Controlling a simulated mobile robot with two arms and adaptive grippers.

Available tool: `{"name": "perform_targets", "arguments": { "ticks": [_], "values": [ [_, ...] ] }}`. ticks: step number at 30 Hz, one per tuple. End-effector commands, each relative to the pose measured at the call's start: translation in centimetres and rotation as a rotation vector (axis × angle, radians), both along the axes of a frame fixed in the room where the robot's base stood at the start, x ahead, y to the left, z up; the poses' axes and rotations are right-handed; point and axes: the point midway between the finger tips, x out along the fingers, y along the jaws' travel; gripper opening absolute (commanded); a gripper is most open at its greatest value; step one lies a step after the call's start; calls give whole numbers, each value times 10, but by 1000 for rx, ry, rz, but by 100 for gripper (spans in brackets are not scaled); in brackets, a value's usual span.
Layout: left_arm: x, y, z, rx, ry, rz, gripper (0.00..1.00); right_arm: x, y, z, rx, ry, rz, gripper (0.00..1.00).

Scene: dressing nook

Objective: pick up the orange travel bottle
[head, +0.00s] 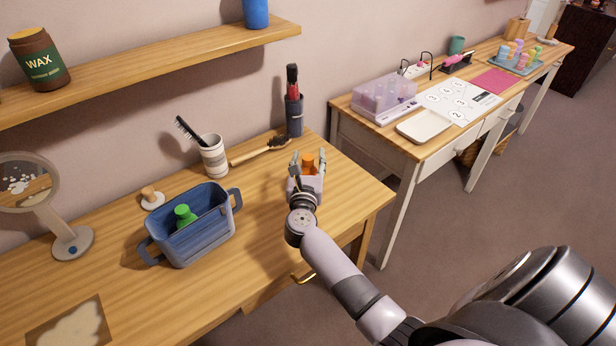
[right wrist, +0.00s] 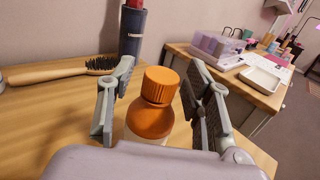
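The orange travel bottle (head: 308,161) stands upright on the wooden dressing table (head: 262,232), near its right end. It also shows in the right wrist view (right wrist: 154,104), with a ribbed cap and rounded orange shoulder. My right gripper (head: 308,158) is open, with one finger on each side of the bottle. In the right wrist view, gaps show between the bottle and both fingers (right wrist: 163,85). The lower part of the bottle is hidden behind the gripper's palm. My left gripper is not in view.
A hairbrush (head: 262,151) and a dark blue holder (head: 294,116) are close behind the bottle. A blue caddy (head: 207,236) with a green bottle (head: 185,214) stands left. A shelf (head: 150,70) hangs above.

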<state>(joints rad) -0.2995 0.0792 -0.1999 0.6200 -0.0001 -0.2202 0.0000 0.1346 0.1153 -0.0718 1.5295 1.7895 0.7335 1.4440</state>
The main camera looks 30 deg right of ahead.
Motion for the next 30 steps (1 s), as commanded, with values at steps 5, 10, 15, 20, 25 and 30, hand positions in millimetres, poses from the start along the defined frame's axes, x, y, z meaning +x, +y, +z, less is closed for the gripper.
{"name": "perform_targets", "arguments": {
  "ticks": [5,10,15,20,25,30],
  "values": [
    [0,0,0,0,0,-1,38,0,0,0,0,0,0,32],
    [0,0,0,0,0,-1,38,0,0,0,0,0,0,21],
    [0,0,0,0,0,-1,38,0,0,0,1,1,0,9],
    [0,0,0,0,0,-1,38,0,0,-1,1,1,0,0],
    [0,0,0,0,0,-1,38,0,1,-1,1,1,1,0],
    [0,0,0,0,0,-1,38,0,1,0,1,0,1,0]
  ]
}}
